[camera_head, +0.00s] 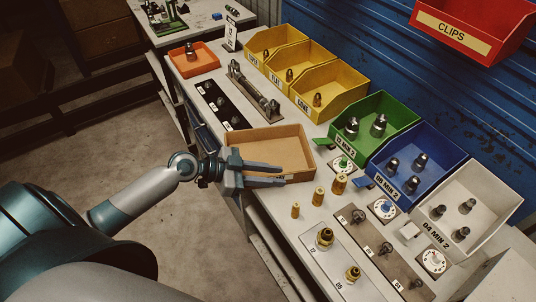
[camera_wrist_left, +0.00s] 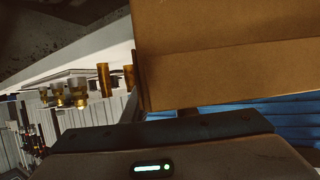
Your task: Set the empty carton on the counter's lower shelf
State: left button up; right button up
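The empty carton (camera_head: 282,142) is a brown, open-topped tray on the counter (camera_head: 219,73), at its front edge, with nothing visible inside. My left gripper (camera_head: 283,176) reaches in from the left at the carton's near side. Its two fingers are apart, one over the carton's inside and one along the outside of the near wall. Whether they touch the wall is unclear. In the left wrist view the carton's brown wall (camera_wrist_left: 230,60) fills the upper right, close to the gripper body. The lower shelf (camera_head: 268,252) shows only partly below the counter's front edge. My right gripper is not in view.
Yellow bins (camera_head: 327,93), a green bin (camera_head: 375,126), a blue bin (camera_head: 419,160) and a white bin (camera_head: 468,205) line the back. Brass fittings (camera_head: 319,196) stand just right of the carton. An orange tray (camera_head: 194,59) sits at the far left. Floor is clear left of the counter.

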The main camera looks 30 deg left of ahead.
pick_arm(q)
jog(key=shift+d+f, duration=0.1)
dwell(0.4)
grip_shut()
notch_tip(320, 180, up, 10)
jog(key=shift+r+b, duration=0.1)
jog(key=shift+b, duration=1.1)
